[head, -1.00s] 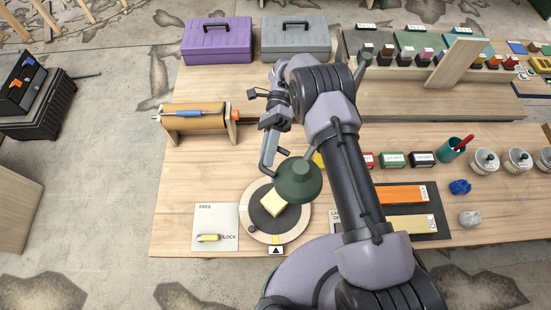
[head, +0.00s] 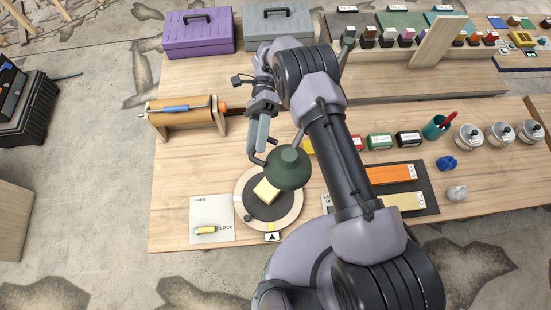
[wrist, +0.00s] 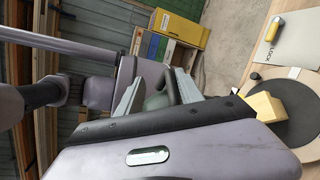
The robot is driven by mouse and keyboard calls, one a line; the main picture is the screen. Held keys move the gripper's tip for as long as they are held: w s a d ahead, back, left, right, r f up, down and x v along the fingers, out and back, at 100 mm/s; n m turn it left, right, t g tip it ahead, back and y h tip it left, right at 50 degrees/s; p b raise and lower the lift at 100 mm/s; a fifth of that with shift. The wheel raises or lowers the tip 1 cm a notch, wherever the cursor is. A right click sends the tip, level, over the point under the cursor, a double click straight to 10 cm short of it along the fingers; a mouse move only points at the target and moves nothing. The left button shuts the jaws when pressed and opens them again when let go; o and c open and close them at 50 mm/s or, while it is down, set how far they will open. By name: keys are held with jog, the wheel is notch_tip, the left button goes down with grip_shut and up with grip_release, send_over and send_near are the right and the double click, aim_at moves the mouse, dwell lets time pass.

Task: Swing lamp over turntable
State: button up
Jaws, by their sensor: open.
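The lamp has a dark green shade (head: 288,168) that hangs beside the turntable's upper right edge and overlaps it in the head view. The turntable (head: 242,208) is a round wooden disc with a dark centre, and a pale yellow block (head: 266,190) sits on it. My gripper (head: 260,142) is open, above and left of the shade, close to a thin dark bent bar by the lamp. In the wrist view the green shade (wrist: 157,101) shows between my two fingers (wrist: 155,95). I cannot tell whether they touch. My arm hides most of the lamp's arm.
A FREE/LOCK plate (head: 205,212) with a yellow lever lies left of the turntable. A wooden roller (head: 180,120) stands farther left. Purple (head: 200,35) and grey (head: 278,22) toolboxes are at the back. Small boxes, a teal cup (head: 434,128) and jars stand to the right.

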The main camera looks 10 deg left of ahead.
notch_tip(320, 180, up, 2)
jog(key=shift+r+p, duration=0.2)
jog(key=shift+p, duration=0.2)
jog(key=s+d+b, duration=0.3)
jog(key=s+d, duration=0.6)
jog(key=s, duration=0.4)
jog(key=shift+s+r+b, duration=0.15)
jog(key=shift+r+b, duration=0.2)
